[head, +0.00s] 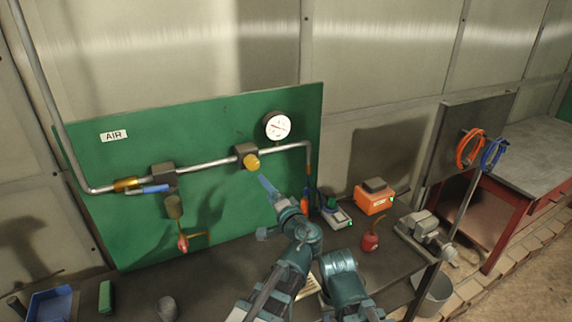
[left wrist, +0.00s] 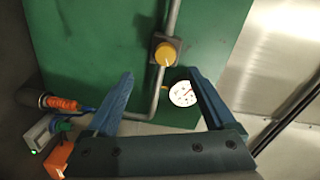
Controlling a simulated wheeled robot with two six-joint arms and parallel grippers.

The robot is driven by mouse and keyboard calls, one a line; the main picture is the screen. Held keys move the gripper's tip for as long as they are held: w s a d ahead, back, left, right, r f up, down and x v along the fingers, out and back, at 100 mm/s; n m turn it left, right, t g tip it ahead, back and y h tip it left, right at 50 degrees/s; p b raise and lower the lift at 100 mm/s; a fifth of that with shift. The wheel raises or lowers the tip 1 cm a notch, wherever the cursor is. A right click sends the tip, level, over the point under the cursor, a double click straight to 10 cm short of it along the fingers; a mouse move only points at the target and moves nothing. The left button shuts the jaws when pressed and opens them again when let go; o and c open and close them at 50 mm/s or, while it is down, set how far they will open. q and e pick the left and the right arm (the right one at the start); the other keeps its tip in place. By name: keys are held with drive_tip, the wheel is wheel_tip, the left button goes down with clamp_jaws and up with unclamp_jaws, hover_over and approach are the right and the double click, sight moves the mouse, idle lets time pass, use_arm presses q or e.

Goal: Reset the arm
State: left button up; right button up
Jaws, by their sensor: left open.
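My left arm rises from the bottom middle of the head view. Its left gripper (head: 266,184) has blue fingers and points up toward the green board (head: 220,120). In the left wrist view the left gripper (left wrist: 161,76) is open, with its two fingers apart and nothing held between them. A yellow knob (head: 251,162) on the pipe is just beyond the fingertips; it also shows in the wrist view (left wrist: 165,55). I cannot tell any contact, and a gap seems to remain. My right gripper is not in view.
A white pressure gauge (head: 277,125) sits above the pipe (head: 212,163). A blue-handled valve (head: 153,189) is on the left. On the dark bench (head: 215,272) stand an orange box (head: 374,199), a red oil can (head: 369,241), a vise (head: 425,230) and a blue bin (head: 50,304).

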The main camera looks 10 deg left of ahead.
use_arm(q)
drive_tip(key=s+a+f+n+g+h, duration=0.2)
drive_tip(key=s+a+f+n+g, duration=0.25)
drive_tip(key=f, duration=0.45)
drive_tip(key=s+a+f+n+g+h, duration=0.2)
drive_tip(key=s+a+f+g, duration=0.1)
drive_tip(key=s+f+g, duration=0.45)
drive_tip(key=s+d+f+m+g+h+b, duration=0.1)
drive_tip(key=s+d+f+h+b, duration=0.1)
drive_tip(key=s+d+f+b, duration=0.2)
drive_tip(key=s+d+f+m+g+h+b, duration=0.1)
drive_tip(key=s+d+f+b, duration=0.3)
drive_tip(key=s+d+f, duration=0.4)
drive_tip(key=d+h, duration=0.1)
drive_tip(key=d, duration=0.4)
drive_tip(key=shift+s+f+m+g+h, duration=0.25)
drive_tip(key=shift+f+m+g+h, duration=0.05)
drive_tip(key=shift+m+h, duration=0.1)
